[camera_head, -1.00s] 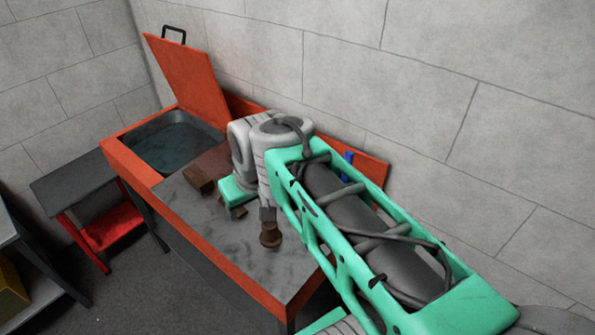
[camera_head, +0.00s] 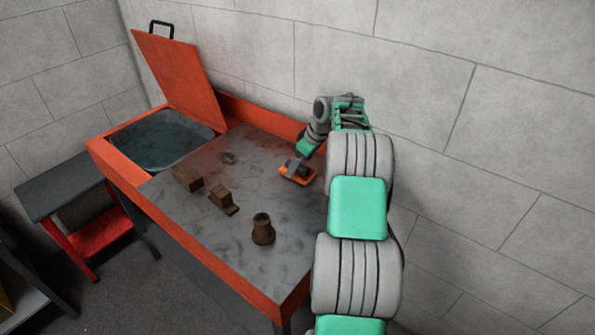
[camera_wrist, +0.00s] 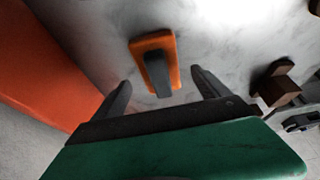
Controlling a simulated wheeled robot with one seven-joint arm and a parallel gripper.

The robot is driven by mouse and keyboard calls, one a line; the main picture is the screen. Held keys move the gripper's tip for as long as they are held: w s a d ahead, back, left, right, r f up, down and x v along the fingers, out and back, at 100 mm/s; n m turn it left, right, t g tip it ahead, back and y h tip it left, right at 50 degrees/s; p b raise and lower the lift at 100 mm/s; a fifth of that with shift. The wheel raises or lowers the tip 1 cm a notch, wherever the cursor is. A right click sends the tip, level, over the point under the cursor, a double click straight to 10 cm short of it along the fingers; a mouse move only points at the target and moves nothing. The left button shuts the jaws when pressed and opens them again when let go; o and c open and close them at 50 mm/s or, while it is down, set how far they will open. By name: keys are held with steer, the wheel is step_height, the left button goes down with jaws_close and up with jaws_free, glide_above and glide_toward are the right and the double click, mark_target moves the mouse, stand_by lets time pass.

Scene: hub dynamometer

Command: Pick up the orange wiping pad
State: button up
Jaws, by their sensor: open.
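The orange wiping pad (camera_head: 298,173) lies on the grey worktop near its back edge, with a dark grey block-shaped handle on top. In the wrist view the pad (camera_wrist: 143,43) lies ahead of and between the two dark fingers of my gripper (camera_wrist: 160,88). The fingers are spread apart and empty, and the near end of the handle (camera_wrist: 158,76) reaches toward the gap between them. In the head view my gripper (camera_head: 301,160) is just above the pad and partly covers it.
The grey worktop (camera_head: 200,230) has an orange rim. Brown parts stand on it: a block (camera_head: 187,177), a stepped piece (camera_head: 223,200) and a flanged cylinder (camera_head: 263,229). A basin (camera_head: 160,143) with a raised orange lid (camera_head: 180,80) is at the left. A block wall stands close behind.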

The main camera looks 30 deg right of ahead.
steer(key=x, duration=0.3)
steer(key=shift+w, duration=0.1)
steer(key=c, duration=1.5)
